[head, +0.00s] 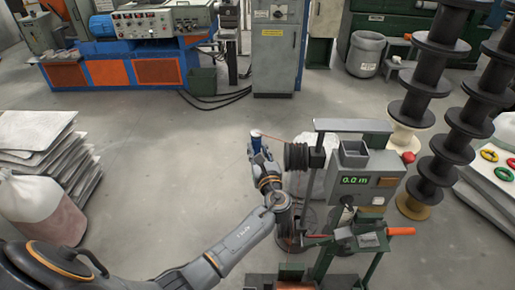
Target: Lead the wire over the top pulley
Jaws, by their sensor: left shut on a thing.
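My left gripper (257,143) reaches up from the lower left to a spot just left of the winding machine (375,187). It is shut on the wire, with a blue part showing at its fingertips. The thin copper-coloured wire (273,137) runs from the fingertips rightward to the top of the dark grooved pulley (297,157). Whether it sits in a groove is too small to tell. The pulley is at the machine's upper left, beside a grey top plate (353,125). My right gripper is not in view.
The machine has a green 0.0 m display (355,180) and a red button (408,157). Stacked black spools (432,70) stand to the right. The floor behind the gripper is clear.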

